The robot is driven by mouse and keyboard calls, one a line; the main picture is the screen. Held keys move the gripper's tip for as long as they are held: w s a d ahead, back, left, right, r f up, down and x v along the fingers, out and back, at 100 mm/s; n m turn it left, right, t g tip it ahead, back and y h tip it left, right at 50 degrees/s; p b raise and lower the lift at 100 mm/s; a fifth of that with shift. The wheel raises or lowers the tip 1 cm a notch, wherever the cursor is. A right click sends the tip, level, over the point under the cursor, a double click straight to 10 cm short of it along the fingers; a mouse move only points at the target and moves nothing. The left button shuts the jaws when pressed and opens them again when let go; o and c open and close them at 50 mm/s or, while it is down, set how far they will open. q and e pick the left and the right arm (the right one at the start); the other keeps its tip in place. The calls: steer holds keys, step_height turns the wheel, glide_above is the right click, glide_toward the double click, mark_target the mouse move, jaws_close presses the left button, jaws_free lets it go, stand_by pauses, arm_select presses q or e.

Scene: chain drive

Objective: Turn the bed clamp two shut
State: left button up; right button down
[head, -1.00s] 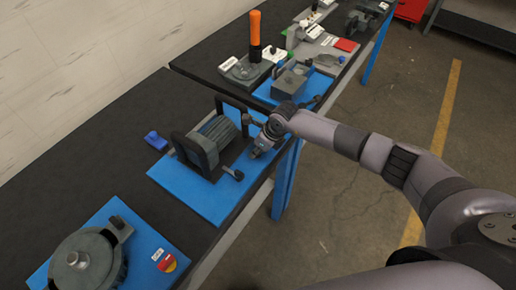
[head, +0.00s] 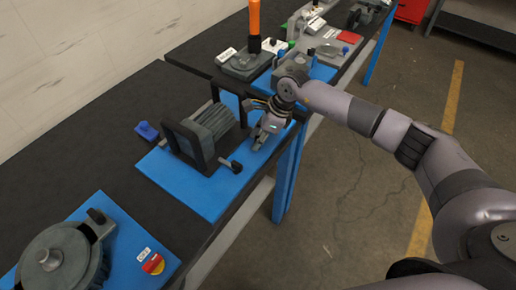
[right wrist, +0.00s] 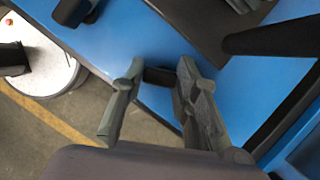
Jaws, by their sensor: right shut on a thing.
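A ribbed grey machine (head: 212,122) with black end frames stands on a blue bed plate (head: 192,197) in the head view. A dark clamp handle (head: 232,165) sticks out at its near corner, clear of my gripper. My right gripper (head: 257,144) is at the plate's right edge, beside the machine. In the right wrist view, its two grey fingers (right wrist: 158,78) are shut on a small black clamp handle (right wrist: 160,76) at their tips. Most of that clamp is hidden by the fingers. I cannot tell from a label which clamp is number two. My left gripper is not in view.
A round grey housing (head: 58,258) sits on another blue plate at the lower left. An orange-handled tool (head: 254,20) stands on the far table. The floor right of the table is clear.

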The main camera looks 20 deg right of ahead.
steer(key=n+g+b, duration=0.1)
steer(key=n+b, duration=0.1)
steer(key=b, duration=0.2)
steer(key=n+g+b, duration=0.1)
steer(key=n+b, duration=0.2)
steer(key=b, duration=0.1)
steer(key=n+g+b, duration=0.1)
steer(key=n+b, duration=0.2)
steer(key=b, duration=0.1)
steer(key=shift+w+d+f, duration=0.2)
steer(key=shift+w, duration=0.05)
steer(key=shift+r+n+g+h+b, duration=0.15)
steer(key=shift+n+g+b, duration=0.25)
steer(key=shift+n+b, duration=0.6)
steer(key=shift+r+n+g+h+b, duration=0.1)
steer(key=shift+n+g+h+b, duration=0.25)
steer(key=shift+n+b, duration=0.65)
steer(key=shift+d, duration=0.1)
steer(key=shift+n, duration=0.3)
steer(key=c, duration=1.2)
jaws_free()
steer(key=shift+c, duration=0.2)
steer(key=shift+r, duration=0.1)
steer(key=v, duration=1.1)
steer(key=shift+w+d+r, duration=0.25)
steer(key=shift+r, duration=0.05)
